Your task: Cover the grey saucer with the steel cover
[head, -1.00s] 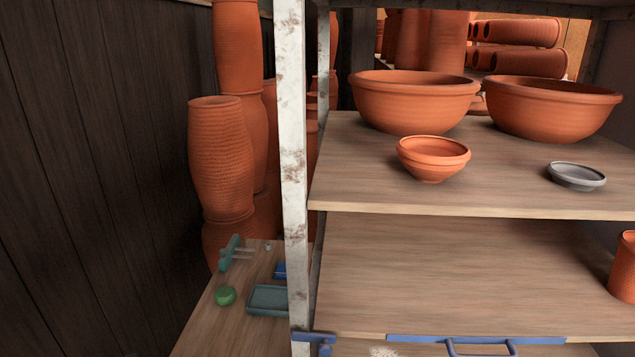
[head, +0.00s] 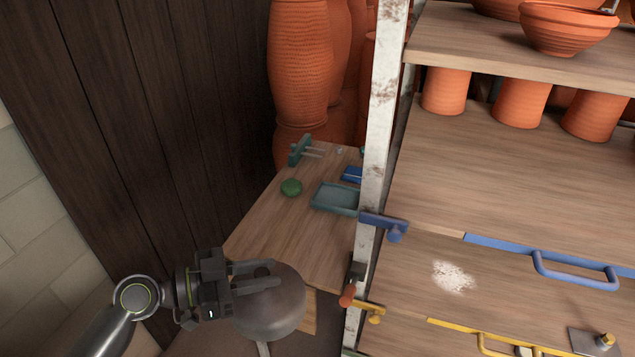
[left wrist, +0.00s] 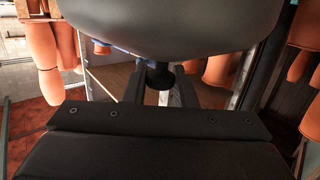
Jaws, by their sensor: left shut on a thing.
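The steel cover (head: 278,312), a grey dome, is held low at the bottom of the head view, in front of the small side table. My left gripper (head: 268,274) is shut on its dark knob. In the left wrist view the cover (left wrist: 170,25) fills the top, with its dark knob between the fingers of my left gripper (left wrist: 160,82). The grey saucer is out of the head view now; a second ago it stood on the upper shelf at the right, beside a small terracotta bowl. My right gripper is not in view.
A rusty white rack post (head: 382,110) stands between the side table (head: 270,235) and the shelves. Blue (head: 575,270) and yellow drawer handles stick out at the right. A terracotta bowl (head: 565,28) stands above.

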